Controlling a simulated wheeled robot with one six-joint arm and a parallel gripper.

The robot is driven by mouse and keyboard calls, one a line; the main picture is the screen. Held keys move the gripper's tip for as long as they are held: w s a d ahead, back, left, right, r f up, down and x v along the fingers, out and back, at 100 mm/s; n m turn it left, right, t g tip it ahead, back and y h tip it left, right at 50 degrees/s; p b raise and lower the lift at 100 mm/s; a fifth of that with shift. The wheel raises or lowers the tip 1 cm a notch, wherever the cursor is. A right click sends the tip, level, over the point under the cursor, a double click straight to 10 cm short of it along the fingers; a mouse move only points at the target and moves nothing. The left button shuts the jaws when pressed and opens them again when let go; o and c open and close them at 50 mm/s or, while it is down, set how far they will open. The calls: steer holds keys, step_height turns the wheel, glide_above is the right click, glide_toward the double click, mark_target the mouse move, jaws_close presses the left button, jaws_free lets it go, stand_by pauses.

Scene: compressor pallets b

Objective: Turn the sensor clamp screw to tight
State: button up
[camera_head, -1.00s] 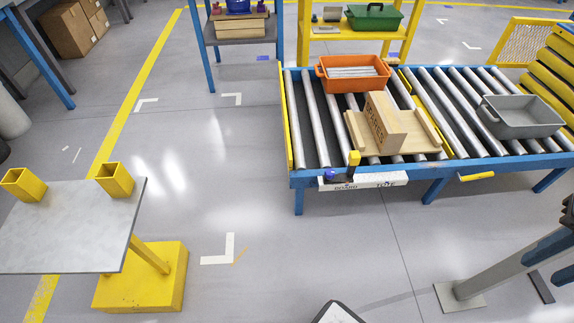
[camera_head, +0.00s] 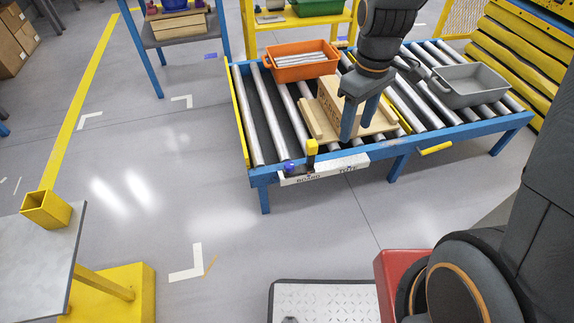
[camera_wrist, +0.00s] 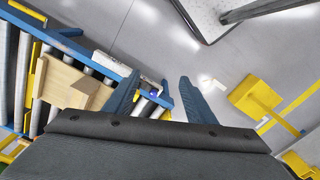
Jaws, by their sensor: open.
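A small blue knob (camera_head: 289,167), which looks like the clamp screw, sits at the conveyor's front rail. It is next to an upright yellow-topped sensor (camera_head: 311,150) on a dark post. My gripper (camera_head: 359,122) points down, open and empty, over the conveyor to the right of the knob and apart from it. In the wrist view the two blue fingers (camera_wrist: 158,82) are spread, and the blue knob (camera_wrist: 154,94) shows in the gap between them, further off. How far the screw is turned is too small to tell.
A wooden pallet (camera_head: 313,121) with a box (camera_head: 328,98) lies under my gripper on the rollers. An orange bin (camera_head: 301,74) and grey bin (camera_head: 470,101) stand on the conveyor. A white label plate (camera_head: 325,171) hangs along the front rail. Floor at left is open.

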steer(key=w+a+f+n+b, duration=0.2)
steer(key=w+a+f+n, duration=0.15)
steer(key=w+f, duration=0.2)
steer(key=w+a+f+n+b, duration=0.2)
steer(key=w+a+f+n, duration=0.1)
steer(key=w+f+n, duration=0.3)
steer(key=n+b, duration=0.4)
steer(key=n, duration=0.6)
glide_above(289, 164)
steer(key=shift+m, duration=0.25)
steer(key=f, duration=1.8)
steer(key=shift+s+d+f, duration=0.15)
steer(key=shift+d+f, duration=0.05)
steer(key=shift+f, duration=0.05)
steer(key=shift+a+f, duration=0.15)
steer(key=shift+f, duration=0.6)
step_height(289, 164, down, 7)
steer(key=shift+r+b, duration=0.2)
steer(key=shift+b, duration=0.2)
steer(key=c, duration=1)
